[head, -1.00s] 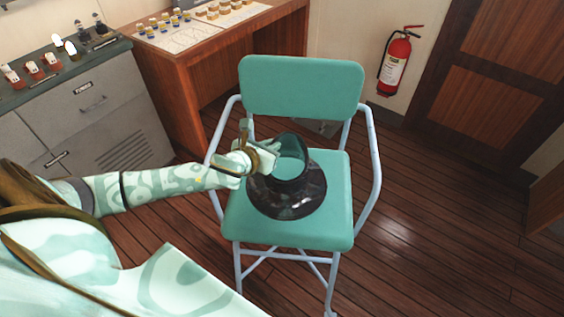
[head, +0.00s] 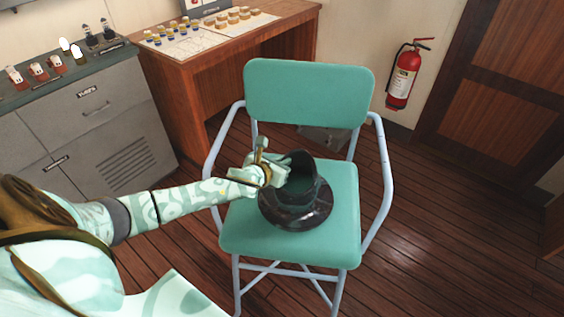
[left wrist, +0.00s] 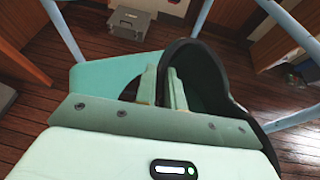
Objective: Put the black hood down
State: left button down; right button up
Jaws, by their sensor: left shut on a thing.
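The black hood (head: 308,196) is a dark, round, hollow piece with a wide flared lower rim and a narrower open neck. It is upright on or just over the teal seat of the chair (head: 240,225); I cannot tell whether its rim touches. My left gripper (head: 279,171) is shut on the upper left edge of the hood's neck. In the left wrist view the two fingers (left wrist: 161,88) close at the hood's dark curved wall (left wrist: 205,75), with the seat behind them. My right gripper is not in view.
The chair has pale blue tubular armrests (head: 385,170) on both sides and a teal backrest (head: 309,93). A wooden desk (head: 215,60) and a grey cabinet (head: 85,115) stand behind to the left. A red fire extinguisher (head: 403,77) hangs on the wall. Floor at the right is clear.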

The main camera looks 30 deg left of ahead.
pick_arm(q)
jog(key=c, duration=1.5)
grip_release()
jog(key=shift+f, duration=0.1)
jog(key=shift+s+r, duration=0.3)
jog(key=shift+s, duration=0.05)
jog(key=p+v, duration=0.4)
jog(key=v, duration=0.7)
jog(key=shift+s+r, duration=0.1)
